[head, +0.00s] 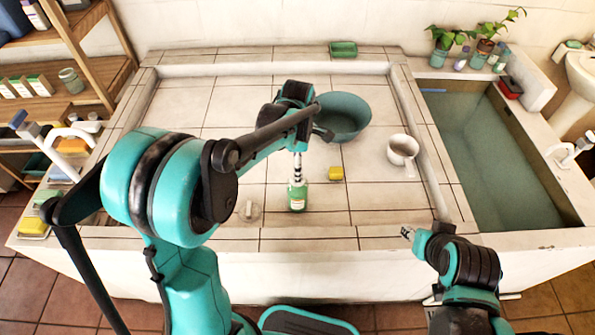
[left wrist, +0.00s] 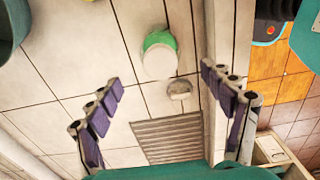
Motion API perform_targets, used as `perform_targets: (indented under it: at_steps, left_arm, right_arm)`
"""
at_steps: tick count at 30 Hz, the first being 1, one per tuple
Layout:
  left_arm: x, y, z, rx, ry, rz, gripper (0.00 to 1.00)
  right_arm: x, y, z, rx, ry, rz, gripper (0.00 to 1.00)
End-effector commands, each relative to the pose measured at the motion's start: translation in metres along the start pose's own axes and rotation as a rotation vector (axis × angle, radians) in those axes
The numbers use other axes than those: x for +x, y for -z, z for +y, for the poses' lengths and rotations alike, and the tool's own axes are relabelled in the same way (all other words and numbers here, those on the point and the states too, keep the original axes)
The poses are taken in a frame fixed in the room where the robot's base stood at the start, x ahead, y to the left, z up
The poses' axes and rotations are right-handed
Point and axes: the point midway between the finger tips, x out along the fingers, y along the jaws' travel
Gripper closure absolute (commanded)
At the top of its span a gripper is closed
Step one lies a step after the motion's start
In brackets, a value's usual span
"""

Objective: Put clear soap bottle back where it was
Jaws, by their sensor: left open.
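The soap bottle (head: 298,196), with green on its body and a pale label, stands on the tiled counter near its front edge. In the left wrist view a green and white round thing (left wrist: 160,55), apparently the bottle, lies just beyond and between the fingertips. In the left wrist view the left gripper (left wrist: 160,78) is open, with nothing clasped. My right gripper (head: 408,233) is low at the counter's front right; its fingers are too small to judge.
A yellow sponge (head: 336,173) lies right of the bottle. A grey-green basin (head: 343,116) and white mug (head: 402,149) stand behind. A small round fitting (head: 249,211) is to the left. A grate (left wrist: 168,137) shows in the wrist view. The water trough (head: 490,165) is at right.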

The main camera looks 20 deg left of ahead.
Motion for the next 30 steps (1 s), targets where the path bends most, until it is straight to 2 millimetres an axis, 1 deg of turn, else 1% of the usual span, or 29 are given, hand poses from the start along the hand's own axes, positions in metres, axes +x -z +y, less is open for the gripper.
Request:
perform_targets:
  at_steps: [1,6,8,11,15,18,21,25,30]
  left_arm:
    - [-0.009,0.000,0.000,0.000,0.000,0.000,0.19]
    - [-0.021,0.001,-0.002,0.019,-0.006,-0.002,0.19]
    - [-0.027,0.003,-0.006,0.060,-0.019,-0.006,0.19]
    - [-0.040,0.010,-0.018,0.194,-0.065,-0.015,0.19]
    - [-0.061,0.023,-0.044,0.479,-0.165,-0.013,0.19]
    - [-0.073,0.032,-0.064,0.695,-0.242,0.008,0.19]
    - [-0.081,0.042,-0.083,0.907,-0.318,0.048,0.19]
    - [-0.085,0.053,-0.108,1.179,-0.411,0.127,0.19]
    - [-0.083,0.065,-0.136,1.500,-0.510,0.265,0.19]
  right_arm:
    - [-0.003,0.002,0.000,0.000,0.000,0.000,0.60]
    - [-0.005,0.003,0.000,0.000,0.000,0.000,0.60]
    - [-0.005,0.003,0.000,0.000,0.000,0.000,0.60]
    - [-0.004,0.003,0.000,0.000,0.000,0.000,0.60]
    - [-0.004,0.003,0.000,0.000,0.000,0.000,0.60]
    - [-0.004,0.003,0.000,0.000,0.000,0.000,0.60]
    - [-0.004,0.003,0.000,0.000,0.000,0.000,0.60]
    - [-0.004,0.003,0.000,0.000,0.000,0.000,0.60]
    - [-0.004,0.003,0.000,0.000,0.000,0.000,0.60]
